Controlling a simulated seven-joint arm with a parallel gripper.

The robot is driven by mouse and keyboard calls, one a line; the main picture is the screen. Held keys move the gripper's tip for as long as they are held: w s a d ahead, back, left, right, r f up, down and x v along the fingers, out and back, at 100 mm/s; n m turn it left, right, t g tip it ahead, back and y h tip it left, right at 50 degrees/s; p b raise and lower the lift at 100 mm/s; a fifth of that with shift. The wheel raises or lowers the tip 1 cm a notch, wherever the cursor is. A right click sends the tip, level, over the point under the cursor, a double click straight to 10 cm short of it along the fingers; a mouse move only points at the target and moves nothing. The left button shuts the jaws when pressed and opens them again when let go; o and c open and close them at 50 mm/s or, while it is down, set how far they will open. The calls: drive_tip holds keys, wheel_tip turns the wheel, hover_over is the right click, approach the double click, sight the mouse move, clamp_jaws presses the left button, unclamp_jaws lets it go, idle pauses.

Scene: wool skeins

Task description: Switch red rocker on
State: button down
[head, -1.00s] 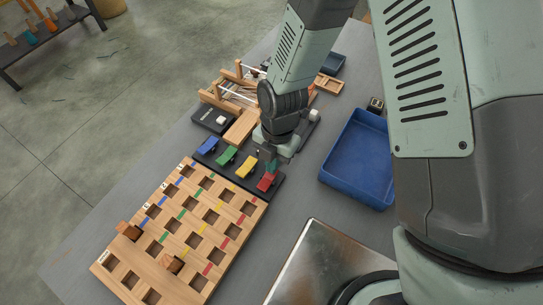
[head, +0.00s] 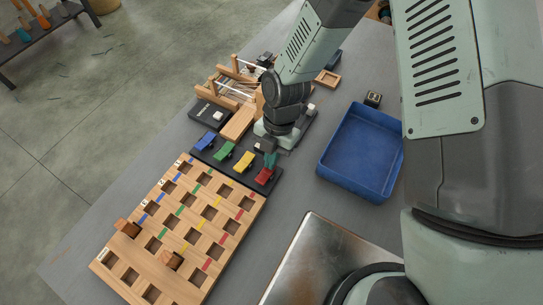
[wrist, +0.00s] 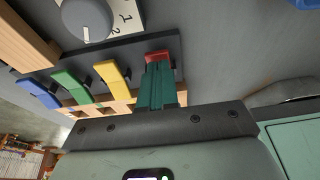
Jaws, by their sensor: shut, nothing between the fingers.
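The red rocker (head: 264,176) is the last in a row on a black panel, at the end nearest the blue tray. Its far part is hidden behind my fingers. My gripper (head: 270,160) is shut and empty, with its teal fingertips at the red rocker. In the wrist view, the red rocker (wrist: 158,56) shows just beyond the tips of my shut fingers (wrist: 157,75). I cannot tell whether they touch it. The yellow rocker (head: 244,161), green rocker (head: 223,151) and blue rocker (head: 206,140) sit beside it in the row.
A wooden board (head: 190,215) with square holes and several coloured marks lies in front of the panel; two wooden blocks stand on it. A blue tray (head: 325,169) is to the right. A grey dial (wrist: 86,18) and a wooden frame are behind. A metal plate (head: 315,255) lies near.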

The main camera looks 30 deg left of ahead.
drive_tip(key=shift+s+r, duration=0.3)
drive_tip(key=shift+s, duration=0.4)
drive_tip(key=shift+r, duration=0.35)
drive_tip(key=w+v, duration=0.1)
drive_tip(key=v, duration=1.2)
drive_tip(key=shift+f, duration=0.1)
